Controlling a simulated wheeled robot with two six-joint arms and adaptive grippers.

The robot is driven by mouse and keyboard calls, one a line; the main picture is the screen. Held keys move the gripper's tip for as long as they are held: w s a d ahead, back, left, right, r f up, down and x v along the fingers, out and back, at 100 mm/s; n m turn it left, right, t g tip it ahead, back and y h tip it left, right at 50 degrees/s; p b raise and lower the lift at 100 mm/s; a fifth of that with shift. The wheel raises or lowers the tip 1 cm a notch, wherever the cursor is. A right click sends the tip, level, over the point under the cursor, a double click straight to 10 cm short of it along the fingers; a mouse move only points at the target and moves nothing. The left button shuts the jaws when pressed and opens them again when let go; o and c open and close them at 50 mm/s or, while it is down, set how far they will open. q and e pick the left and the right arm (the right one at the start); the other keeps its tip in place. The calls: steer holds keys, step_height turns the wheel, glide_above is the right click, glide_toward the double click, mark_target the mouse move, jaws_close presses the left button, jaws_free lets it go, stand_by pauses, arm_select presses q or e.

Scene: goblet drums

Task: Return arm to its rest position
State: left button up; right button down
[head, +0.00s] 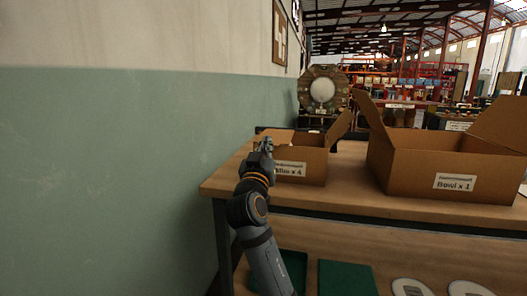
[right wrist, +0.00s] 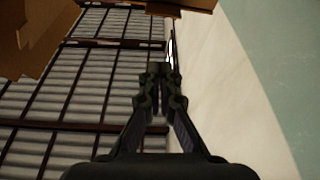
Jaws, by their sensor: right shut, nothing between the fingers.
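My right arm (head: 257,215) comes up from the bottom of the head view, a little left of the middle. My right gripper (head: 265,146) is in front of the near left part of the smaller cardboard box (head: 305,165), which has a label that seems to end in "x 4". In the right wrist view the right gripper (right wrist: 160,70) has its fingertips together, with nothing between them. My left gripper is not in view.
A wooden table (head: 350,195) carries the small box and a larger open box (head: 435,165) labelled "Bowl x 1". A green and white wall (head: 130,160) stands close on the left. Green mats (head: 345,278) and pale round pieces (head: 410,288) lie below the tabletop.

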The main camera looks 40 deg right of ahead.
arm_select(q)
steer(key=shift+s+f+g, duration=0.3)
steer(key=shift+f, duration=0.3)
arm_select(e)
steer(key=shift+v, duration=1.8)
steer(key=shift+f, duration=0.15)
